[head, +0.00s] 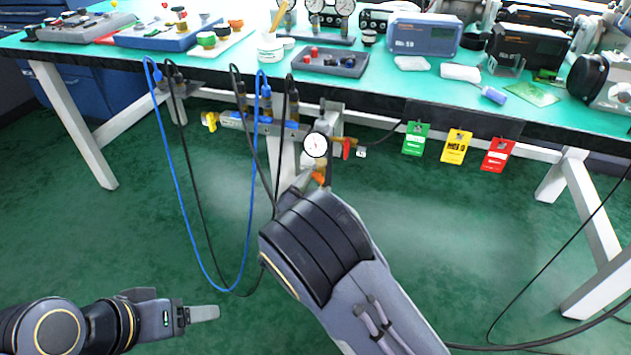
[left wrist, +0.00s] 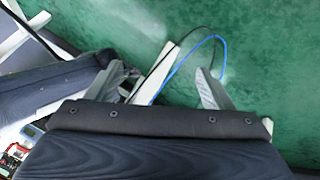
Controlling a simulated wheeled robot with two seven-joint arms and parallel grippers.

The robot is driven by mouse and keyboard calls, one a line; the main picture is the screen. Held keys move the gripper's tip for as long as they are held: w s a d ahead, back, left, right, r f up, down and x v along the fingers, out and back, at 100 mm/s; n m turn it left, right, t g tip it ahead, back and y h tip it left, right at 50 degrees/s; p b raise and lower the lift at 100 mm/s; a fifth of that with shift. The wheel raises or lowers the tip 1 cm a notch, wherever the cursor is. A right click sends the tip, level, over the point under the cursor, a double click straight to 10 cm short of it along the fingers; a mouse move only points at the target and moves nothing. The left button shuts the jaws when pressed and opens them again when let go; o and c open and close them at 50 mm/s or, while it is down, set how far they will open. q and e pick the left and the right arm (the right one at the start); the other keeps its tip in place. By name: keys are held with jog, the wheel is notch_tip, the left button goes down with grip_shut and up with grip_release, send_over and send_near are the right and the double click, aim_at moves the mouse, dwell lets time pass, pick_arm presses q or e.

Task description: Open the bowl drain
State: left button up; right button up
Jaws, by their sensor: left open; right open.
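Under the bench's front edge hangs an air-line assembly with a round white pressure gauge (head: 316,145). Just below the gauge an orange part (head: 319,178) shows; I cannot tell whether it is the bowl drain. The bowl itself is not clearly seen. My right gripper (head: 308,182) is at the orange part, open, its fingers largely hidden behind my right wrist; I cannot tell whether they touch anything. My left gripper (head: 205,314) is low at the left, open and empty, well away from the assembly. Its fingers also show in the left wrist view (left wrist: 162,72).
Blue hose (head: 178,190) and black cables loop down left of the gauge. A red handle (head: 347,148) sits right of it. Green (head: 416,138), yellow (head: 456,146) and red (head: 497,155) tags hang from the bench edge. The green floor (head: 470,230) below is mostly clear.

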jog(key=p+v, duration=0.1)
jog(key=v, duration=0.5)
jog(key=shift+s, duration=0.1)
